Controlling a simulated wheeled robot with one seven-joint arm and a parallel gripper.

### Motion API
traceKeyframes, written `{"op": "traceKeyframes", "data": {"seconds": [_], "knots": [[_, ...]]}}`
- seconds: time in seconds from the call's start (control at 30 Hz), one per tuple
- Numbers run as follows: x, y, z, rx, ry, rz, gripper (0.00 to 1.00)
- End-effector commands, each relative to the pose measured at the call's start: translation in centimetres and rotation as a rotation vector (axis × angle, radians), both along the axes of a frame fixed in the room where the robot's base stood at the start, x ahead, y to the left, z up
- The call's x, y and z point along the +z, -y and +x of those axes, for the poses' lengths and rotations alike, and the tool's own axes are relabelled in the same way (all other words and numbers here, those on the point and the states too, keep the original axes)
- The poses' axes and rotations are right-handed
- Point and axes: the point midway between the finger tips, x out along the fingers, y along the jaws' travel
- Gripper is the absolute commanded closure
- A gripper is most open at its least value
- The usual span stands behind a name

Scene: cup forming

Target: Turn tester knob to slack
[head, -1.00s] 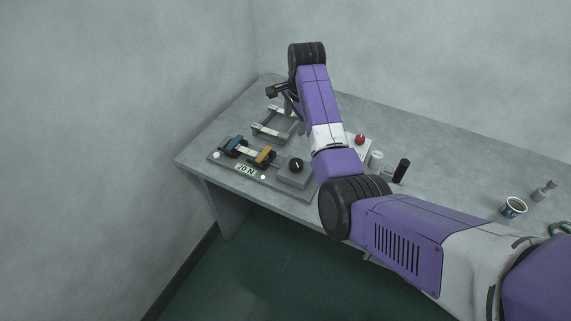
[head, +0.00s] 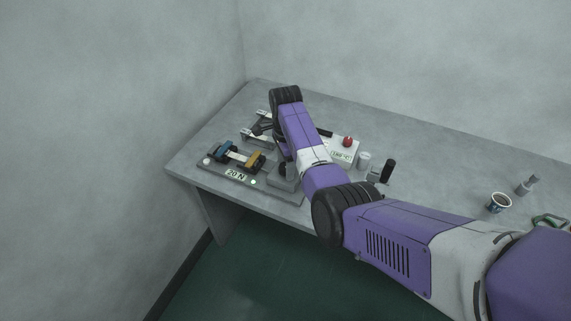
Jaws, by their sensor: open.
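The tester is a flat grey base (head: 262,193) at the table's left front edge. It carries a blue clamp (head: 218,150), a yellow clamp (head: 256,161) and a plate reading 20 N (head: 236,175). The knob's grey block (head: 281,183) is at the tester's right end. The black knob on it is hard to tell apart from my dark gripper (head: 284,166), which is low over the block. The jaws are open; my purple arm covers part of them. I cannot tell whether the fingers touch the knob, or which way its pointer faces.
Behind the tester is a grey metal frame (head: 251,138), partly covered by my wrist. Right of my arm are a box with a red button (head: 347,141), a pale cylinder (head: 364,160) and a black-handled lever (head: 387,171). A cup (head: 499,203) stands farther right on open table.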

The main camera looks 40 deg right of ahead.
Motion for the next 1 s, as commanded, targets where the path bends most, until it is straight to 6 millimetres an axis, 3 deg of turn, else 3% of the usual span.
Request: {"op": "traceKeyframes", "data": {"seconds": [0.27, 0.6, 1.0], "knots": [[-0.21, 0.00, -0.01, 0.000, 0.000, 0.000, 0.37], [-0.20, -0.01, -0.02, 0.001, 0.000, 0.000, 1.00], [-0.13, -0.01, -0.03, 0.090, -0.002, 0.001, 1.00]]}}
